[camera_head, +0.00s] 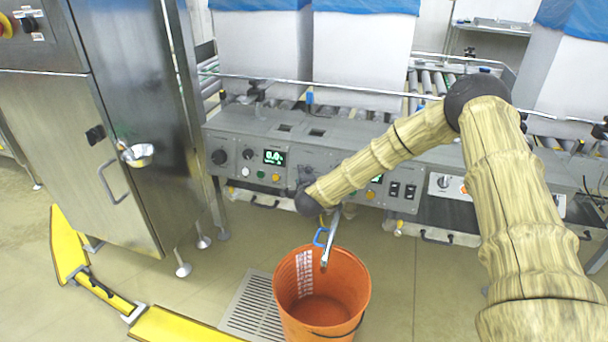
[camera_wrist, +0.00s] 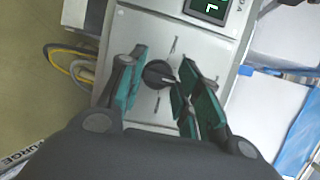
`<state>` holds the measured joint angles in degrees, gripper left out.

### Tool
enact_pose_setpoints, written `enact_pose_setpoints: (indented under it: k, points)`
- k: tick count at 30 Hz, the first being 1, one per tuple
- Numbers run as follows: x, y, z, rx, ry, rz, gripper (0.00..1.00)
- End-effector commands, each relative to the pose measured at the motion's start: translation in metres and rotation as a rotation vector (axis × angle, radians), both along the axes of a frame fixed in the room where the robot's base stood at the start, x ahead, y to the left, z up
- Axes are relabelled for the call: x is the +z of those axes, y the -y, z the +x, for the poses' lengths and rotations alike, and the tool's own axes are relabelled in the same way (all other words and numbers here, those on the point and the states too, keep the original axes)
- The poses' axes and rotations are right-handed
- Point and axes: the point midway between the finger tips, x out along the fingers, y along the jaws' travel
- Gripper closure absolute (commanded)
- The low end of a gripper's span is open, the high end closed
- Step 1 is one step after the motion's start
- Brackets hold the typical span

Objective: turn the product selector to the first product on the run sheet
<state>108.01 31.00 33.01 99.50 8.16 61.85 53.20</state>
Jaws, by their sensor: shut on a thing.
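The selector is a small black round knob (camera_wrist: 155,71) on a pale grey panel in the wrist view. Thin position marks with tiny, unreadable lettering surround it. A light pointer line on the knob points toward the right finger in the picture. My gripper (camera_wrist: 160,75) has its green-padded fingers on either side of the knob and is shut on it. A dark display (camera_wrist: 210,8) with a pale digit sits above the knob. In the head view my arm hides the knob and my fingers. I cannot make out a run sheet in either view.
The grey console (camera_head: 240,130) runs below roller conveyors. An orange bucket (camera_head: 322,300) stands on the floor below my wrist. A steel cabinet (camera_head: 120,110) stands at left, with a yellow floor barrier (camera_head: 180,328) near it. White boxes with blue liners (camera_head: 362,45) stand behind.

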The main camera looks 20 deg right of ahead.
Motion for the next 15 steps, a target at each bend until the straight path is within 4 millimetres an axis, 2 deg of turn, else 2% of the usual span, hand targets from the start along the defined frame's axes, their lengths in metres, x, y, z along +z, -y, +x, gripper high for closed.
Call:
enact_pose_setpoints:
  k: [14, 15]
  points:
    - [-0.0010, 0.0001, -0.0005, 0.004, -0.008, -0.010, 0.90]
    - [-0.0010, 0.0001, -0.0005, 0.004, -0.008, -0.010, 0.61]
